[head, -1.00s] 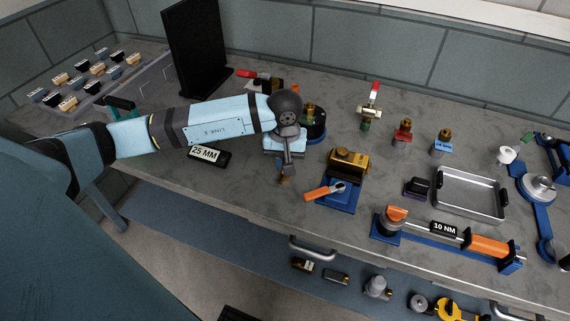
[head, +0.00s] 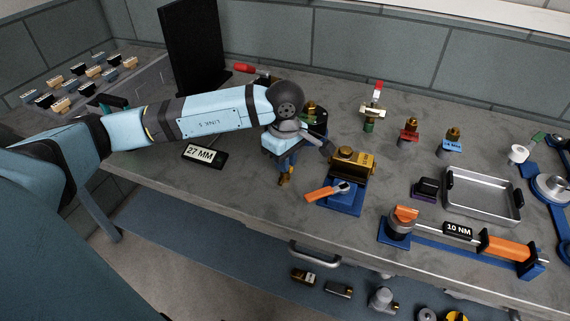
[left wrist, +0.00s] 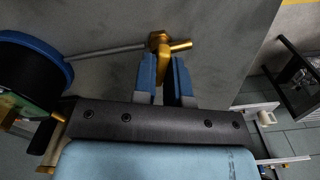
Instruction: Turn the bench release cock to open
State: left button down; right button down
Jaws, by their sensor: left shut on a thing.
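The release cock (left wrist: 157,39) is a small brass fitting on a thin grey pipe, with a stub pointing right in the left wrist view. Its brass lever runs down between my left gripper's blue fingers. My left gripper (left wrist: 166,78) is shut on this lever. In the head view my left gripper (head: 288,163) points down near the bench's front edge, and a bit of the brass cock (head: 285,180) shows below it. The gripper and wrist hide most of the cock there. My right gripper is not in view.
A brass block on a blue stand (head: 349,170) with an orange-handled lever (head: 322,192) sits close right of my left gripper. A 27 MM display (head: 204,155) lies to its left. A round blue-rimmed stand (left wrist: 40,50) is behind. A metal tray (head: 483,197) stands further right.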

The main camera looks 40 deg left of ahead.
pick_arm(q)
jog(key=shift+n, duration=0.8)
jog(key=shift+n+b, duration=0.6)
jog(key=shift+n, duration=0.6)
jog(key=c, duration=1.2)
grip_release()
jog(key=shift+o, duration=0.2)
jog(key=shift+r, duration=0.1)
notch_tip(320, 180, up, 14)
jog(key=shift+p, duration=0.35)
jog(key=shift+f, duration=0.2)
